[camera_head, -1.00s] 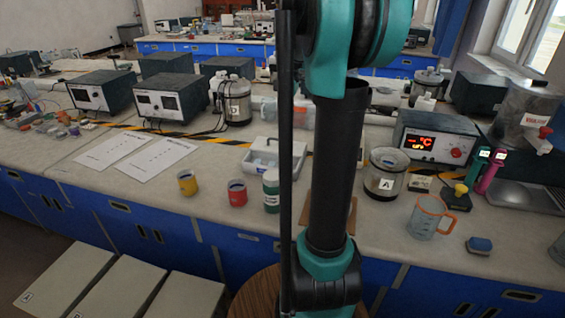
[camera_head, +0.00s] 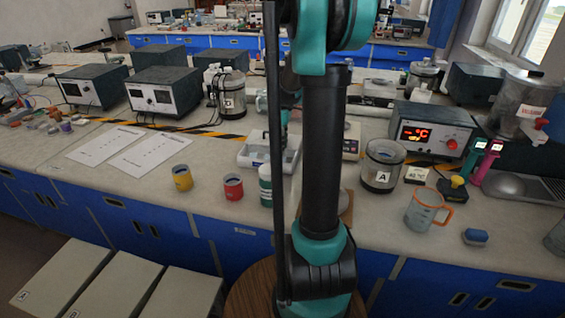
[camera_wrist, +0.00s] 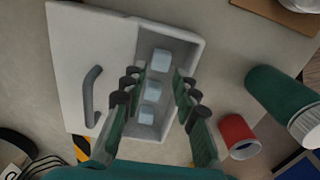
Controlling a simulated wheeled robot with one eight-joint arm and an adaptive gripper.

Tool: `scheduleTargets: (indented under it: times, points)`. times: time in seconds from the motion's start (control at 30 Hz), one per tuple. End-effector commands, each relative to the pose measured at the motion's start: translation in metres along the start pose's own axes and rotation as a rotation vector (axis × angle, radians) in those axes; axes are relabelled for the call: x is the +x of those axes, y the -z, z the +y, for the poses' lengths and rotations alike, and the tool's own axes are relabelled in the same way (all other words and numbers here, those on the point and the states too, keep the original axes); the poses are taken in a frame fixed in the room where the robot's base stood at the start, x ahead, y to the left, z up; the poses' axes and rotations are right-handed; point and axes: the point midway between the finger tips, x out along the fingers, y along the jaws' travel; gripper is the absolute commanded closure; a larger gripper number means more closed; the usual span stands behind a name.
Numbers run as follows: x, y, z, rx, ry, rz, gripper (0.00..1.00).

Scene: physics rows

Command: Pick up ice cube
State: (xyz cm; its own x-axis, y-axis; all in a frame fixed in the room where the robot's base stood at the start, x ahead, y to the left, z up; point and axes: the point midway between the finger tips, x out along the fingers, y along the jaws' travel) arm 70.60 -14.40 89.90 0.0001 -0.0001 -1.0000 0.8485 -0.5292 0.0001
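Several pale blue ice cubes lie in a row in the open compartment of a white ice box, with the clearest ones at the far end (camera_wrist: 161,58), in the middle (camera_wrist: 152,90) and nearer (camera_wrist: 147,115). The white box (camera_wrist: 82,40) has a grey handle on its left part in the wrist view. My gripper (camera_wrist: 161,77) is open above the compartment, its fingers on either side of the row, with nothing held. Whether the fingertips are below the rim is unclear. In the head view the box (camera_head: 250,158) is partly hidden by my arm.
A glass vessel marked A (camera_head: 383,166) and an orange-handled beaker (camera_head: 424,211) stand to the right. Papers lie left on the bench.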

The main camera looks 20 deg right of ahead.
Motion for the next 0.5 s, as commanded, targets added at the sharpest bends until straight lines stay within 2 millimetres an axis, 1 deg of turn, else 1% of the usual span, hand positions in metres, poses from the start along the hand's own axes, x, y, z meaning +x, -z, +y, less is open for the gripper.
scheduleTargets:
  times: [0.07, 0.3, 0.4, 0.5]
  points:
    - [0.007, 0.0, 0.0, 0.0, 0.0, 0.0, 0.71]
    - [0.04, 0.001, -0.001, 0.0, 0.0, 0.0, 0.71]
    - [0.048, 0.001, -0.001, 0.0, 0.0, 0.0, 0.71]
    - [0.051, 0.001, -0.001, 0.0, 0.0, 0.0, 0.71]
